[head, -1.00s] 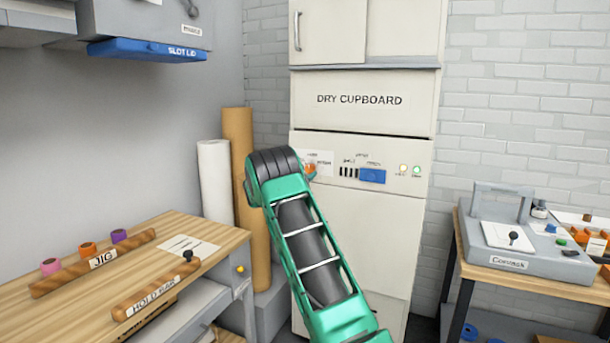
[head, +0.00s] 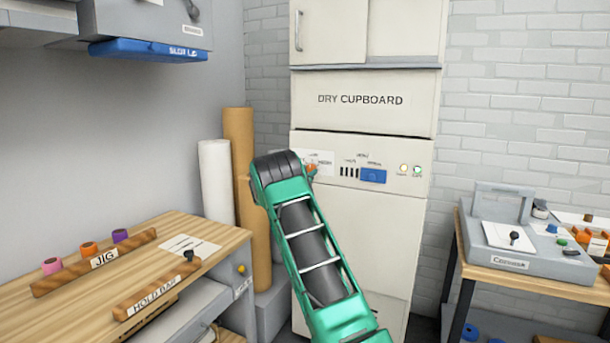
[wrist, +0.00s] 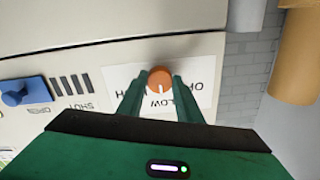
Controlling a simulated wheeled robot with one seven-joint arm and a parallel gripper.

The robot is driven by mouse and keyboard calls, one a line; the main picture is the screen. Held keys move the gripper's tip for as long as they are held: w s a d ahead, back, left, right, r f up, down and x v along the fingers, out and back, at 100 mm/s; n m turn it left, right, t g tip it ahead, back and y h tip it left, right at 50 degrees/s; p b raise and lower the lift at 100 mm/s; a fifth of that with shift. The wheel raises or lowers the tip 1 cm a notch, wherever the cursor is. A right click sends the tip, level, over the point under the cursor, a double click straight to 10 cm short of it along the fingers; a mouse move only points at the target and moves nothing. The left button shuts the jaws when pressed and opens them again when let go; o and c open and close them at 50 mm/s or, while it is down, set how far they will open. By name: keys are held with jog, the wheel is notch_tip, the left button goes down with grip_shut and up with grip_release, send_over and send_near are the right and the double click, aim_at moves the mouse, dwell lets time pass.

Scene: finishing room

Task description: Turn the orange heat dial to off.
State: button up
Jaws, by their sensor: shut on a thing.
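The orange heat dial (head: 310,169) is on the front panel of the dry cupboard (head: 362,225), partly hidden behind the end of my arm in the head view. In the wrist view, which is upside down, the round dial (wrist: 159,78) sits between the two green fingers of my gripper (wrist: 160,86), which is shut on it. Its pale pointer line faces the word LOW on the white label (wrist: 205,84). The label's other words, to the right and left of the dial, are partly hidden by the fingers.
A blue switch (head: 373,176), black slots and two small lamps (head: 404,169) are on the same panel. Tall rolls (head: 215,185) stand left of the cupboard. A wooden bench (head: 215,232) is at left, and a table with a grey device (head: 525,250) at right.

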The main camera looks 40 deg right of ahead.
jog(key=shift+w+a+n, duration=0.25)
jog(key=shift+n, duration=0.05)
jog(key=n, duration=0.9)
jog(key=shift+w+a+r+n, duration=0.1)
jog(key=shift+w+a+n, duration=0.1)
jog(key=shift+n, duration=0.8)
jog(key=o, duration=1)
jog(key=shift+a, duration=0.1)
jog(key=shift+o, duration=0.2)
jog(key=shift+s+d+g, duration=0.2)
jog(key=shift+d+g, duration=0.05)
jog(key=shift+g, duration=0.05)
jog(key=v, duration=1.1)
jog(key=shift+d, duration=0.1)
